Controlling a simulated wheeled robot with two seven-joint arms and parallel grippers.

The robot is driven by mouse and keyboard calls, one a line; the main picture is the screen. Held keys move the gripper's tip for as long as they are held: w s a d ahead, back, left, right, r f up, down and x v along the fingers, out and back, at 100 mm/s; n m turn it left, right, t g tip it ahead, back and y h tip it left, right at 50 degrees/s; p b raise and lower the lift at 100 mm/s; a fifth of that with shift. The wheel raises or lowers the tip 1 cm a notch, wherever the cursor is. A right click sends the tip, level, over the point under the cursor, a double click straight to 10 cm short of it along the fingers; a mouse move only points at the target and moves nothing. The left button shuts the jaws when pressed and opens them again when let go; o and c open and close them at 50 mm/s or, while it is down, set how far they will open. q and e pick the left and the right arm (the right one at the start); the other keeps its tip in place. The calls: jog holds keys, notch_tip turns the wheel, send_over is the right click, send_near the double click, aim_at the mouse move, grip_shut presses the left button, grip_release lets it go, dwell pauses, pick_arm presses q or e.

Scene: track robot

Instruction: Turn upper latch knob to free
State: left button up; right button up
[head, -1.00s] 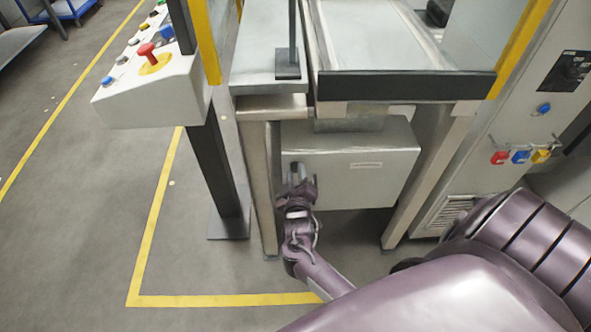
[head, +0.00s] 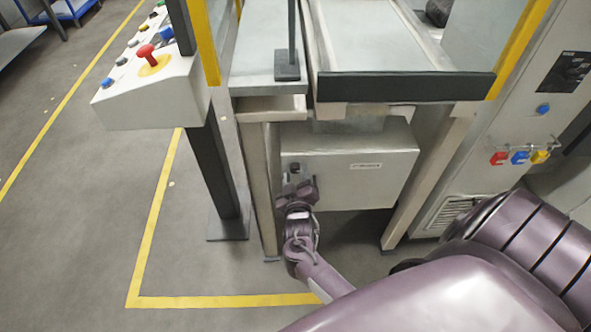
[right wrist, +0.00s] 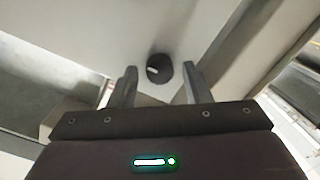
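A small dark round knob (right wrist: 158,68) with a pale mark sits on the pale front of a cabinet in the right wrist view. In the head view the knob (head: 296,168) shows near the upper left corner of the grey cabinet (head: 360,183). My right gripper (head: 298,185) is just below and in front of it. In the right wrist view its two fingers are apart, one on each side of the knob, with nothing held. Whether the fingertips reach past the knob's face I cannot tell. No second knob shows. My left gripper is not in view.
The cabinet hangs under a conveyor (head: 375,40) between metal legs (head: 264,190). A control box (head: 150,90) with a red knob stands at the left on a dark post (head: 218,175). A grey panel (head: 500,170) with colored tags stands at the right.

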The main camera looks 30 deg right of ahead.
jog(key=shift+o, duration=0.3)
jog(key=v, duration=0.7)
jog(key=shift+s+a, duration=0.2)
jog(key=shift+s, duration=0.15)
jog(key=s+a+f+n+g+y, duration=0.15)
jog(key=s+f, duration=0.25)
jog(key=f, duration=0.5)
jog(key=s+a+f+g+y, duration=0.3)
jog(key=s+f, duration=0.2)
jog(key=f, duration=0.3)
jog(key=s+a+f+n+g+y, duration=0.1)
jog(key=s+a+f+g+y, duration=0.2)
jog(key=f, duration=0.6)
jog(key=s+f+g, duration=0.3)
jog(key=s+f, duration=0.2)
jog(key=s, duration=0.7)
jog(key=s+d+f+g+y, duration=0.1)
jog(key=s+f+g, duration=0.2)
jog(key=s, duration=0.9)
notch_tip(320, 180, down, 3)
jog(key=shift+d+f+p, duration=0.15)
jog(key=shift+d+p, duration=0.2)
jog(key=shift+w+m+y, duration=0.1)
jog(key=shift+m+y, duration=0.15)
jog(key=shift+c, duration=0.4)
